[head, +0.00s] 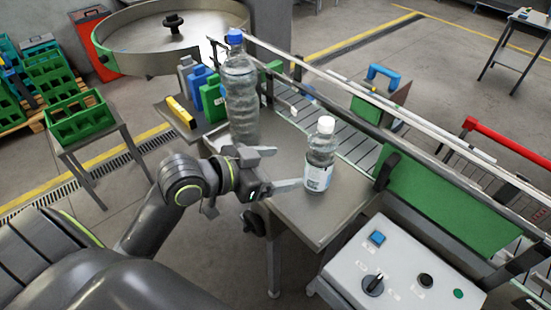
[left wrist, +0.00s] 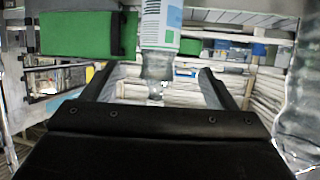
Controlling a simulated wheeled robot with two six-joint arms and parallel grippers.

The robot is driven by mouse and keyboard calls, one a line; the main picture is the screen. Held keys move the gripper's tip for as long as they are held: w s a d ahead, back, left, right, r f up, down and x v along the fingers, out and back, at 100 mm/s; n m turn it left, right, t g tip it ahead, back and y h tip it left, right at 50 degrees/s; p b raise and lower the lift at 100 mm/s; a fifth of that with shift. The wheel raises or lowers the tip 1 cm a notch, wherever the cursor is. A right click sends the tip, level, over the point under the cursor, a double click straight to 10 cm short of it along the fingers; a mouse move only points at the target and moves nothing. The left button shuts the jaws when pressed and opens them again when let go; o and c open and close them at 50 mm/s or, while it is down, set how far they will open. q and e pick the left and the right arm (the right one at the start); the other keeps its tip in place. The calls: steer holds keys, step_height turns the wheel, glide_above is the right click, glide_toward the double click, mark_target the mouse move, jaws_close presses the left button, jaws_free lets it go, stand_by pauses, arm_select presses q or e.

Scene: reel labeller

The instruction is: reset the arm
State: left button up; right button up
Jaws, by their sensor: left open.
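My left gripper (head: 287,168) is open and empty over the grey table, with its fingers pointing right. It also shows in the left wrist view (left wrist: 157,85), with the two fingers apart. A small clear bottle with a white cap and a white label (head: 320,158) stands upright on the table, just right of the fingertips. In the left wrist view this small bottle (left wrist: 160,25) appears between and beyond the fingers. A large clear bottle with a blue cap (head: 240,95) stands upright behind the gripper. My right gripper is in neither view.
A conveyor with rails (head: 330,130) runs behind the table (head: 300,212). A control box (head: 395,265) with a knob and buttons stands at the front right. A round metal turntable (head: 150,45) is at the back left.

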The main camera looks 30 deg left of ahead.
arm_select(q)
steer(key=shift+s, duration=0.1)
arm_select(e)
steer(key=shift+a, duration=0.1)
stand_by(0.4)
arm_select(q)
steer(key=s+a+f+n+g+y, duration=0.3)
steer(key=s+a+f+g+y, duration=0.15)
steer(key=s+f, duration=0.5)
steer(key=s+a+f+n+g+y, duration=0.3)
steer(key=s+a+f+n+y, duration=0.15)
steer(key=s+f, duration=0.5)
step_height(320, 180, down, 32)
steer(key=a+g+b, duration=0.2)
steer(key=a+b, duration=0.1)
steer(key=b, duration=0.4)
steer(key=s+d+f+b, duration=0.1)
steer(key=s+f+b, duration=0.2)
steer(key=s+f, duration=0.4)
steer(key=s+f+h+b, duration=0.1)
steer(key=s+f+b, duration=0.2)
steer(key=s+f, duration=0.5)
step_height(320, 180, down, 8)
steer(key=shift+s+d+r+m+g, duration=0.1)
steer(key=shift+s+d+m+g, duration=0.1)
steer(key=shift+d+m+g, duration=0.2)
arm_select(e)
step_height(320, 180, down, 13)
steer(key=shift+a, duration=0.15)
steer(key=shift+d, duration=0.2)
